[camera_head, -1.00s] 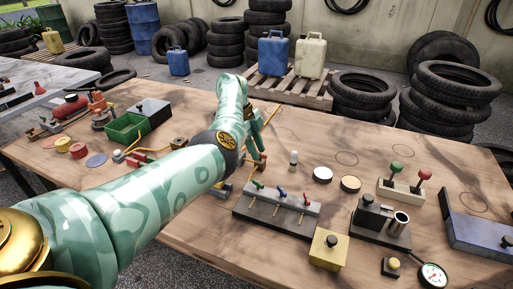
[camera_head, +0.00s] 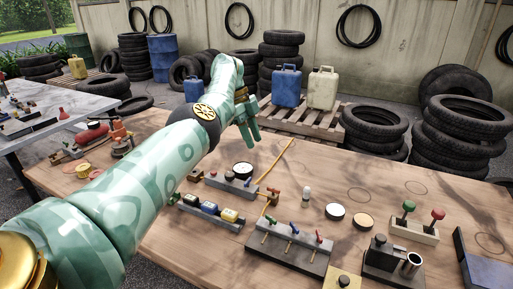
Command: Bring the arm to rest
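My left arm comes in from the lower left and reaches over the wooden workbench (camera_head: 150,237). Its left gripper (camera_head: 252,140) hangs at the arm's end, above the bench's far side. Its two green fingers point down and look a little apart, with nothing seen between them. The gripper is clear of the parts on the bench. My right gripper is not in view.
A valve block with levers (camera_head: 289,246) stands in front. A red-and-green lever block (camera_head: 414,231) is at right. Tires (camera_head: 459,130) and a pallet (camera_head: 305,119) stand behind.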

